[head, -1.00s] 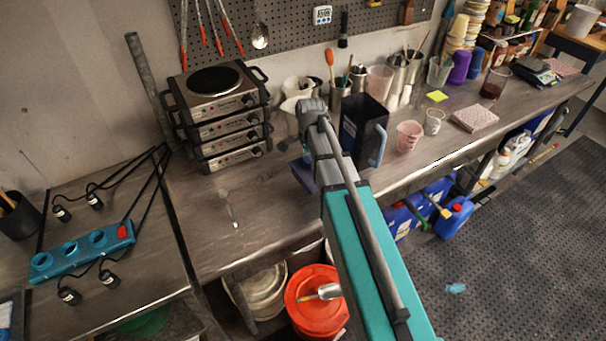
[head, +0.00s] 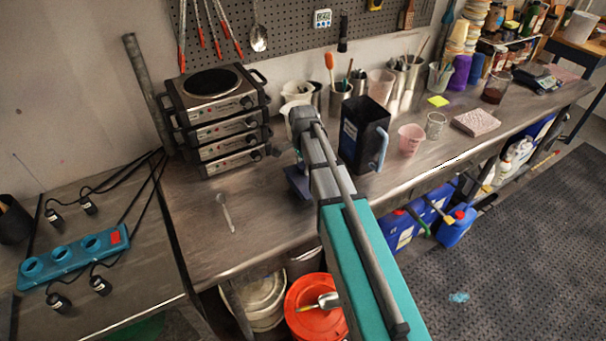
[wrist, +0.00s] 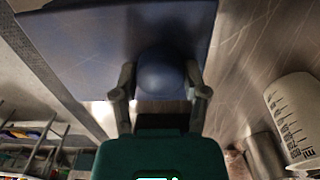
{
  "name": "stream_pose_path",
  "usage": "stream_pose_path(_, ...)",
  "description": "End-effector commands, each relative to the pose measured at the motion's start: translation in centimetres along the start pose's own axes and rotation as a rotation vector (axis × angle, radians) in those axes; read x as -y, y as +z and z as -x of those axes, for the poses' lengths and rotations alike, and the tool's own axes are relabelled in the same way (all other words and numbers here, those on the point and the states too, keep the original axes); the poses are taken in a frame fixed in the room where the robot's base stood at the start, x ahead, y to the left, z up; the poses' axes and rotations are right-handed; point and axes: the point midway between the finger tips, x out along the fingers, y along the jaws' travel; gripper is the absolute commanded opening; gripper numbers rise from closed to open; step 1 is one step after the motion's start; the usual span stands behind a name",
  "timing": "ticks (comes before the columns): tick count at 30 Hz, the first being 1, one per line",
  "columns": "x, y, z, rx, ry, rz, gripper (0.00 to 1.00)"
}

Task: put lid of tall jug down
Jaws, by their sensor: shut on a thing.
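The tall jug (head: 362,136) is dark and open at the top, with a grey-blue handle on its right, and stands upright on the counter. Its dark blue lid (head: 297,184) shows at the left of my arm, over the counter left of the jug. In the wrist view the flat lid (wrist: 80,42) fills the upper left, and its round knob (wrist: 165,72) sits between my fingers. My gripper (wrist: 161,88) is shut on this knob. My arm hides part of the lid in the head view. I cannot tell whether the lid touches the counter.
A stack of hot plates (head: 222,120) stands at the back left. A spoon (head: 226,212) lies on the clear counter left of the lid. A pink cup (head: 410,140) and a clear beaker (head: 435,125) stand right of the jug. A white measuring jug (wrist: 293,115) shows at the right in the wrist view.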

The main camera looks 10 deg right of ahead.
Motion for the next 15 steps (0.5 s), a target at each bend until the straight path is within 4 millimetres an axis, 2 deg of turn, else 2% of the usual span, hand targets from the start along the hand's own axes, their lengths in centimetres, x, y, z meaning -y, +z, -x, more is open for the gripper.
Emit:
stream_pose_path(2,0.6,0.0,-0.9,0.0,0.0,0.0,0.1)
stream_pose_path(9,0.5,0.1,-2.9,0.0,0.0,0.0,0.1)
stream_pose_path(15,0.5,0.1,-3.6,0.0,0.0,0.0,0.1)
